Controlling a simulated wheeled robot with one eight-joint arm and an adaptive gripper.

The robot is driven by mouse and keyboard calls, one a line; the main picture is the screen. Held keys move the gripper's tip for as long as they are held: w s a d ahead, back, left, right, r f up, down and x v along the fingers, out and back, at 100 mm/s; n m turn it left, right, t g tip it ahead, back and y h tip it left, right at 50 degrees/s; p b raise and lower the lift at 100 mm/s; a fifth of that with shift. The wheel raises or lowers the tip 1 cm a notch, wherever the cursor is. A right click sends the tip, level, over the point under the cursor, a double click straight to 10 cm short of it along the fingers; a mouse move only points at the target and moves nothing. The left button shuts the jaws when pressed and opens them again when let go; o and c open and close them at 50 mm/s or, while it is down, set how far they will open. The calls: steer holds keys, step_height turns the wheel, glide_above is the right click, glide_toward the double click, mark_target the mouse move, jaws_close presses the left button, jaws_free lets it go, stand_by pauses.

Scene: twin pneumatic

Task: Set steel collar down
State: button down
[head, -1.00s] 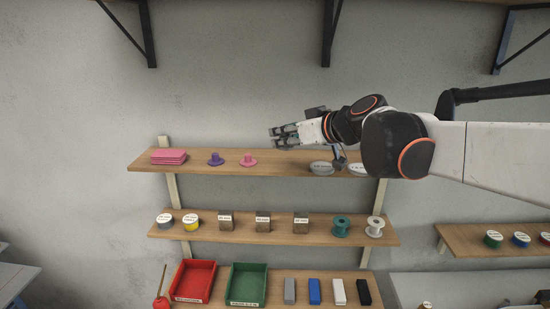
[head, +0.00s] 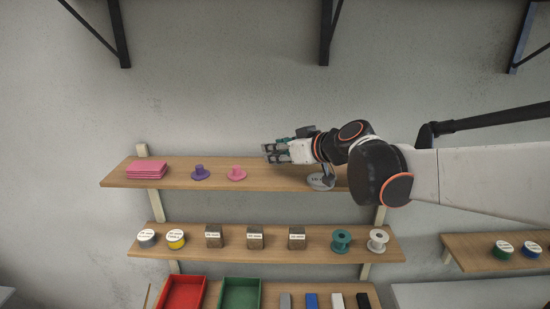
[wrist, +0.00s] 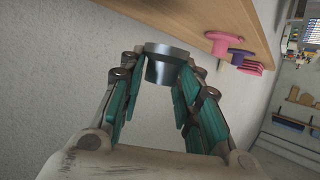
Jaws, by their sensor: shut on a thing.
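In the head view my gripper (head: 270,153) points left over the top shelf (head: 205,182), right of the pink flanged piece (head: 236,175).
A purple flanged piece (head: 200,174) and a pink stack (head: 147,169) stand farther left. The middle shelf (head: 328,254) holds labelled blocks and spools.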

mark_target(278, 176)
step_height(278, 176, down, 4)
steer(key=shift+f, duration=0.1)
steer(key=shift+s, duration=0.1)
steer(key=c, duration=1.2)
jaws_free()
